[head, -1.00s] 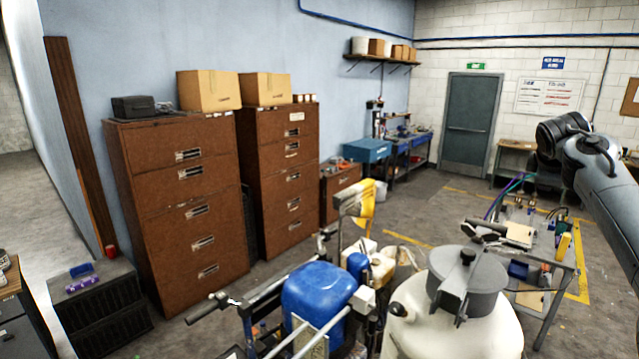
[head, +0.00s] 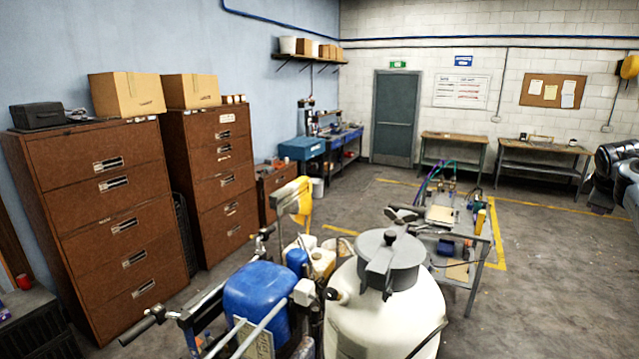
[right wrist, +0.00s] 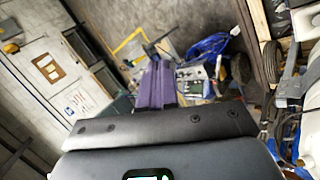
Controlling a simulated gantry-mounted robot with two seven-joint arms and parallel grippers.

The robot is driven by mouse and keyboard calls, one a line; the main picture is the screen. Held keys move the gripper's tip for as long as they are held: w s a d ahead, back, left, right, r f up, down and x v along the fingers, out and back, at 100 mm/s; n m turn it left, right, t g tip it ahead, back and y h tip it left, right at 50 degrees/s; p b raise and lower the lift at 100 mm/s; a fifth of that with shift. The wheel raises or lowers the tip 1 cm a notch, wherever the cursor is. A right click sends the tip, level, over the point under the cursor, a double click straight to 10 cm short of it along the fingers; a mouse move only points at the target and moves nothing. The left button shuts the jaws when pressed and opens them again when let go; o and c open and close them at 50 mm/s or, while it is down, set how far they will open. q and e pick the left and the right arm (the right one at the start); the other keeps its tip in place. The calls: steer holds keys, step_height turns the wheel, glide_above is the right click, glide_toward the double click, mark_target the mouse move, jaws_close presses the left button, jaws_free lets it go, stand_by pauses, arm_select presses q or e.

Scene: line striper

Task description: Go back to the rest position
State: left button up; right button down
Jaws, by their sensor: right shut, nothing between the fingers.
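My right arm (head: 618,172) shows only at the right edge of the head view, over open floor; its fingertips are not seen there. In the right wrist view my right gripper (right wrist: 158,82) has its purple fingers together with nothing between them. The line striper stands in front of me in the head view, with a white tank (head: 385,315), a grey lid (head: 390,255), a blue container (head: 262,298) and handlebars (head: 150,325). My right arm is well apart from it, to the right. My left gripper is not in view.
Brown drawer cabinets (head: 100,195) stand along the left wall. A metal table (head: 478,262) with tools is behind the striper. Two workbenches (head: 540,160) stand at the back wall near a grey door (head: 394,120). The floor (head: 560,270) at right is clear.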

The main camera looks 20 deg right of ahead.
steer(key=s+d, duration=0.2)
steer(key=s, duration=0.1)
steer(key=w+a+f+n+h, duration=0.1)
steer(key=w+a+f+h, duration=0.2)
steer(key=w+a+f, duration=0.8)
steer(key=s+a+f+n+t, duration=0.2)
steer(key=a+f+n, duration=0.1)
steer(key=a+f, duration=1.25)
steer(key=s+a+f+n+y, duration=0.1)
steer(key=s+a+f+y, duration=0.1)
steer(key=s+a+f, duration=1)
steer(key=s+a+f+y, duration=0.2)
steer(key=s+a, duration=0.5)
steer(key=s, duration=0.1)
steer(key=s+a+f+y, duration=0.2)
steer(key=s+a, duration=0.5)
steer(key=a, duration=0.1)
steer(key=s+a+f+m+y, duration=0.1)
steer(key=a+m+y, duration=0.1)
steer(key=a, duration=0.5)
steer(key=s+a+f+m+g+y, duration=0.1)
steer(key=a+f+m+y, duration=0.1)
steer(key=a, duration=0.5)
steer(key=shift+a+m+y, duration=0.35)
steer(key=shift+m+y, duration=0.15)
steer(key=shift+m, duration=0.5)
